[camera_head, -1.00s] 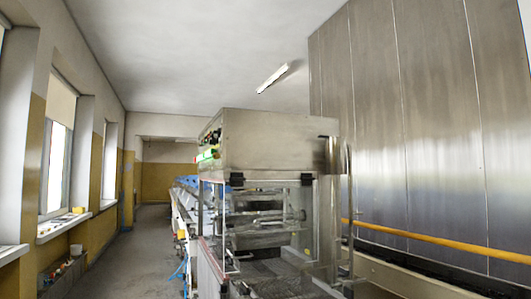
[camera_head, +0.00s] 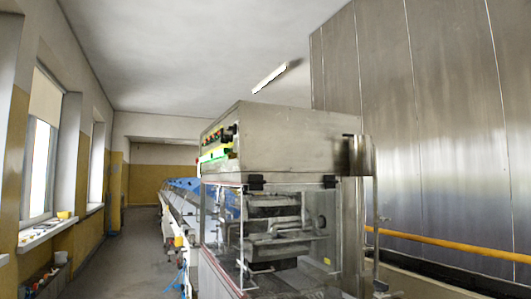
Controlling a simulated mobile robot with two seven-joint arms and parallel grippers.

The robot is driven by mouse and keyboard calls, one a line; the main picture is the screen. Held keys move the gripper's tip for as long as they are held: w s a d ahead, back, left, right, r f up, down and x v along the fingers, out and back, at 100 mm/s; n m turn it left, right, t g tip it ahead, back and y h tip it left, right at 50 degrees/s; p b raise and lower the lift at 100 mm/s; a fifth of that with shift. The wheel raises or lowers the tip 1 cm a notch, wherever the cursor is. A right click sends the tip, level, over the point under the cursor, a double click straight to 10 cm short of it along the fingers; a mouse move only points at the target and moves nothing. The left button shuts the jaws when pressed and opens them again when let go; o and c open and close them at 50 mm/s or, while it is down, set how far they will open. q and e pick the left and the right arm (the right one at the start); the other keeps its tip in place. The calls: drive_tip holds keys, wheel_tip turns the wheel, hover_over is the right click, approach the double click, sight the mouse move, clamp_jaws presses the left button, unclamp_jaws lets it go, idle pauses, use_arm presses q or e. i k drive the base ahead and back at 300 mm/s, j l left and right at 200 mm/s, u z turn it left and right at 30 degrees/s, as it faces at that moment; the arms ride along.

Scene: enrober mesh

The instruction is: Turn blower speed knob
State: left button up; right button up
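The enrober machine (camera_head: 285,140) stands ahead, a steel box on top of a clear-walled lower section. Its control panel (camera_head: 218,143) is on the left face of the steel box, seen at a steep angle. Dark knobs or buttons and a bright green and yellow strip (camera_head: 216,153) show there. The blower speed knob is too small to tell from the other controls. Neither of my grippers is in view.
A floor aisle (camera_head: 130,260) runs free along the machine's left side, by the windowed wall (camera_head: 40,150). A blue-covered conveyor line (camera_head: 182,190) extends behind the machine. Tall steel panels (camera_head: 425,120) and a yellow rail (camera_head: 460,243) stand at the right.

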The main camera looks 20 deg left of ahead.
sight(230, 138)
drive_tip(key=i+j, duration=0.1)
drive_tip(key=j, duration=0.3)
drive_tip(key=i+j, duration=0.15)
drive_tip(key=j, duration=0.25)
drive_tip(key=i+j, duration=0.1)
drive_tip(key=j, duration=0.3)
drive_tip(key=i+j+z, duration=0.1)
drive_tip(key=j, duration=0.3)
drive_tip(key=i+j, duration=0.15)
drive_tip(key=j, duration=0.3)
drive_tip(key=i+j, duration=0.1)
drive_tip(key=j, duration=0.3)
drive_tip(key=i+j, duration=0.1)
drive_tip(key=j, duration=0.3)
drive_tip(key=u, duration=2.2)
drive_tip(key=z, duration=0.15)
